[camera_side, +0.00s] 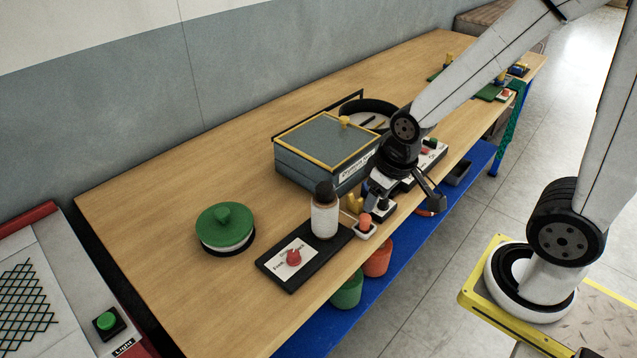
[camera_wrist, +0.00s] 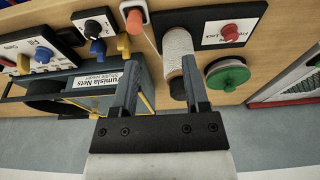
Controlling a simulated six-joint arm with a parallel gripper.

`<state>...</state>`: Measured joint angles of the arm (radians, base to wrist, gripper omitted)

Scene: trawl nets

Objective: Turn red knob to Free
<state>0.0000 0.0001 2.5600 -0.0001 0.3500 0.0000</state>
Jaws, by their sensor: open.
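The red knob (camera_side: 293,257) sits on a white label on a black panel (camera_side: 270,267) near the front edge of the bench. Its label appears to read Free and Lock, but is too small to tell which the knob points to. In the wrist view the red knob (camera_wrist: 231,32) is at the upper right. My gripper (camera_side: 405,200) is open and empty, to the right of the knob in the side view and apart from it. In the wrist view its fingers (camera_wrist: 161,62) point toward the bench, with the knob outside them to the right.
A white cylinder with a dark top (camera_side: 324,218) stands on the same panel, between knob and gripper. A grey-blue box with yellow trim (camera_side: 310,150) stands behind. A green round lid (camera_side: 225,226) is left, with bare bench around it.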

